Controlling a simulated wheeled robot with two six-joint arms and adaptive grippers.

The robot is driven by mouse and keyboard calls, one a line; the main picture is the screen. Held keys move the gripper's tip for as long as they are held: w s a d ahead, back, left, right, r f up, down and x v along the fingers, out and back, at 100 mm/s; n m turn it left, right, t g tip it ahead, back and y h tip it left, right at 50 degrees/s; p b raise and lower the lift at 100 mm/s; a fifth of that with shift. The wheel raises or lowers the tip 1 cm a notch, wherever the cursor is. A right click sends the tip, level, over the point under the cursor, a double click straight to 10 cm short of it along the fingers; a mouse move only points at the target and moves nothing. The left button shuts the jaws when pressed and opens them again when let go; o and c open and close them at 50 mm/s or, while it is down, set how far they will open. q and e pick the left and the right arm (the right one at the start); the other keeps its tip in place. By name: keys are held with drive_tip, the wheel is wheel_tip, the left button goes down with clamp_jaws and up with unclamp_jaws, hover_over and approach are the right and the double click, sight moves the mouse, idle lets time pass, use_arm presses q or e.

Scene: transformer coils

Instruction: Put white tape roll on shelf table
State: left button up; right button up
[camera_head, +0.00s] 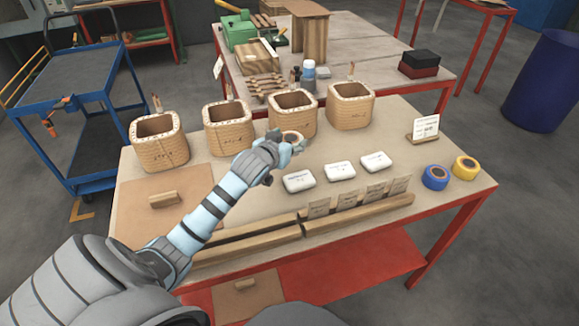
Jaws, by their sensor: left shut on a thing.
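My left gripper (288,147) reaches over the near table (470,202) from the lower left. It is shut on the white tape roll (292,137), which shows as a pale ring at the fingertips, in front of the coils. The gripper hides part of the roll, and I cannot tell whether it touches the tabletop. The near table has a red lower shelf (370,268) under it. A second table (375,45) stands behind, with a wooden stand and other goods on it. My right gripper is not in view.
Several coils (228,128) stand in a row behind the gripper. White packs (340,171) lie to its right. Blue (435,177) and yellow (466,167) tape rolls are at the right end. Wooden bars (250,237) line the front. A blue cart (70,110) stands left.

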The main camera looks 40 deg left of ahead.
use_arm(q)
wheel_tip(320, 180, down, 7)
drive_tip(key=shift+f+b, duration=0.1)
drive_tip(key=shift+b, duration=0.8)
drive_tip(key=o, duration=1.2)
drive_tip(key=p+v, duration=0.3)
drive_tip(key=v, duration=0.9)
drive_tip(key=shift+p, duration=0.35)
